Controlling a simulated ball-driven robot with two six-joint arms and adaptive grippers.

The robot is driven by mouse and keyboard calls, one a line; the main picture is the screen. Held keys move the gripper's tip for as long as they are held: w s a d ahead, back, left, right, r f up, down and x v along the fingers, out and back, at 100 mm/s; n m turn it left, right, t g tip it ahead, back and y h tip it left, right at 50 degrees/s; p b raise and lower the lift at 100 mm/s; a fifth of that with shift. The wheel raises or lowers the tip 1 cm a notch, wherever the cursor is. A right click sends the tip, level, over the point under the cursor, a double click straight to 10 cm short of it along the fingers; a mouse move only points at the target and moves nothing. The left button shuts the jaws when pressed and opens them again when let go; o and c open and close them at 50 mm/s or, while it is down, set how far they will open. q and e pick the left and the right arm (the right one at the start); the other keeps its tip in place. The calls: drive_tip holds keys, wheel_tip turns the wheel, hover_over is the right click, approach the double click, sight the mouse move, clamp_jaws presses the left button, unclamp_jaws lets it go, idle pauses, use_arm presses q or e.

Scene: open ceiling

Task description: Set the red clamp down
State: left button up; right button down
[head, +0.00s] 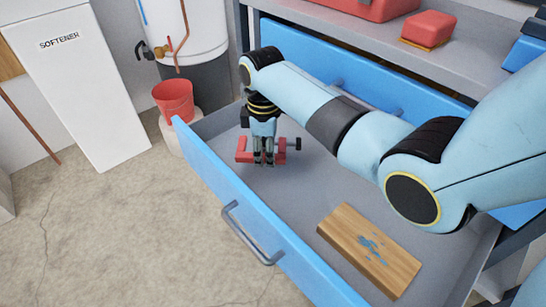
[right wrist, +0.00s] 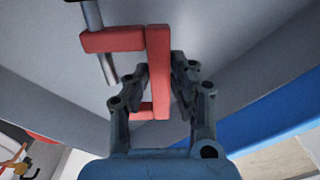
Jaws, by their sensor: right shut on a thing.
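The red clamp (head: 280,156) is inside the open blue drawer, at its far left end in the head view. My right gripper (head: 263,163) points down there, shut on the clamp. In the right wrist view the clamp (right wrist: 158,75) has its red bar between the two fingers of my right gripper (right wrist: 158,85), with a grey screw at the upper left. The drawer floor (right wrist: 235,55) is behind it; I cannot tell whether the clamp touches it. My left gripper is not in view.
A wooden block (head: 370,248) with blue marks lies in the near right part of the drawer (head: 228,192). The drawer floor between clamp and block is clear. A red bucket (head: 174,100) stands outside, left of the drawer. A grey worktop (head: 370,45) is above and behind.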

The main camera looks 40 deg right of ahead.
sight(266, 177)
wheel_tip(266, 177, down, 6)
drive_tip(key=shift+r+b, duration=0.1)
drive_tip(key=shift+b, duration=0.95)
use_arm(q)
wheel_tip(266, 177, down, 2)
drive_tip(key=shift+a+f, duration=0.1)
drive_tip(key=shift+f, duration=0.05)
use_arm(e)
drive_tip(key=shift+r, duration=0.15)
drive_tip(key=c, duration=1.1)
unclamp_jaws()
drive_tip(key=shift+c, duration=0.2)
use_arm(q)
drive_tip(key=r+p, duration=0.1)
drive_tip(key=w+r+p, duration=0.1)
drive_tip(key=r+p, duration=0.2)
drive_tip(key=p, duration=0.1)
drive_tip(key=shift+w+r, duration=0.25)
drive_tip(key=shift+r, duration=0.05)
use_arm(e)
wheel_tip(266, 177, up, 12)
